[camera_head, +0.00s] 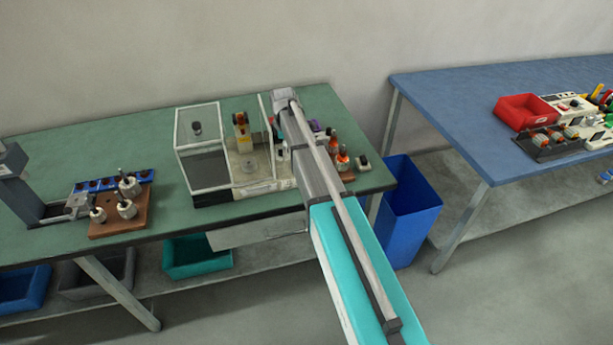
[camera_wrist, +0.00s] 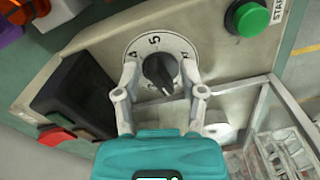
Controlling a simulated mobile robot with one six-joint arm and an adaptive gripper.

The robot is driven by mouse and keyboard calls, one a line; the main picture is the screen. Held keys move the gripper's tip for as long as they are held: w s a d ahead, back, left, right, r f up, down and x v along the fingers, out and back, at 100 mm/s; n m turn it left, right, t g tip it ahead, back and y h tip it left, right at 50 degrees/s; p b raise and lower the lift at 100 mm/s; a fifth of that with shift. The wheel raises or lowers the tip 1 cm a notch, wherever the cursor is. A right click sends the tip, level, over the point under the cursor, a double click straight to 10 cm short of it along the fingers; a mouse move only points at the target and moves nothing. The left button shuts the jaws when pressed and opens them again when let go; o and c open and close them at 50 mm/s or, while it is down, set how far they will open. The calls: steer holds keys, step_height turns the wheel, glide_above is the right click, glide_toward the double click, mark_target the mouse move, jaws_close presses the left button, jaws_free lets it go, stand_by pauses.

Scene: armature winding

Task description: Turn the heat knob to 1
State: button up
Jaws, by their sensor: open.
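The black heat knob (camera_wrist: 159,71) sits on a round white dial (camera_wrist: 141,47) in the wrist view. A 5 shows at the top of the dial, with a 4 on the left and what looks like a 1 on the right. A pale pointer mark on the knob faces the bottom of the picture, slightly right. My gripper (camera_wrist: 161,76) is open, with one finger on each side of the knob. I cannot tell whether the fingers touch it. In the head view my arm hides the knob and the gripper.
A green START button (camera_wrist: 247,18) and a red button (camera_wrist: 54,136) are on the same panel. A black box-like part (camera_wrist: 72,92) stands left of the dial. In the head view, a clear-walled box (camera_head: 197,150) and a brown block with armatures (camera_head: 118,222) stand on the green table (camera_head: 60,145).

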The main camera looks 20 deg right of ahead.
steer(key=m, duration=0.4)
steer(key=shift+s+a, duration=0.1)
steer(key=shift+s, duration=0.05)
steer(key=shift+r+m+p, duration=0.3)
steer(key=shift+r+p, duration=0.05)
steer(key=shift+p, duration=0.05)
step_height(320, 180, up, 14)
steer(key=p, duration=1.4)
steer(key=s+f+m+b, duration=0.2)
steer(key=s+m, duration=0.7)
steer(key=s, duration=1.8)
steer(key=shift+a+f+b, duration=0.15)
steer(key=shift+f+b, duration=0.2)
steer(key=shift+b, duration=0.05)
steer(key=shift+s, duration=0.1)
steer(key=shift+s+m, duration=0.5)
steer(key=shift+s, duration=0.25)
